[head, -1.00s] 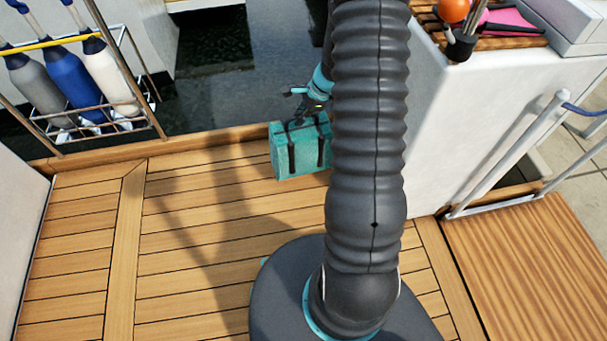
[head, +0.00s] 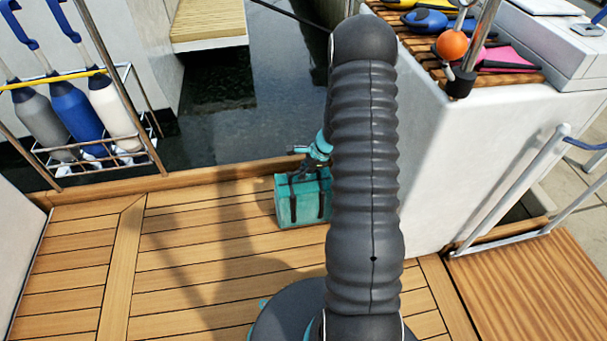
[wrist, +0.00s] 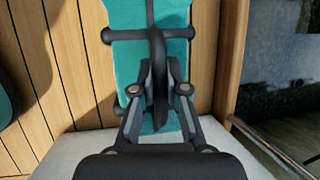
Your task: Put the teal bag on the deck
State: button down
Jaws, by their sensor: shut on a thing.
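The teal bag (head: 303,203) is boxy with dark straps and a dark handle. In the head view it is upright at the far side of the wooden deck (head: 190,240), left of my arm. I cannot tell whether its bottom touches the deck. My gripper (head: 300,168) is above the bag and shut on its handle. In the wrist view my gripper (wrist: 160,92) has the dark handle between its fingers, and the teal top of the bag (wrist: 128,60) lies behind them. My arm hides part of the bag's right side.
A rack of grey, blue and white fenders (head: 75,110) stands at the far left. A white cabinet (head: 450,160) with a slatted top holding an orange ball (head: 452,45) stands to the right. Dark water (head: 240,110) lies beyond the deck edge. The deck's left and middle are clear.

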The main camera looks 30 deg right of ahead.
jog(key=shift+f, duration=0.35)
jog(key=c, duration=1.2)
grip_release()
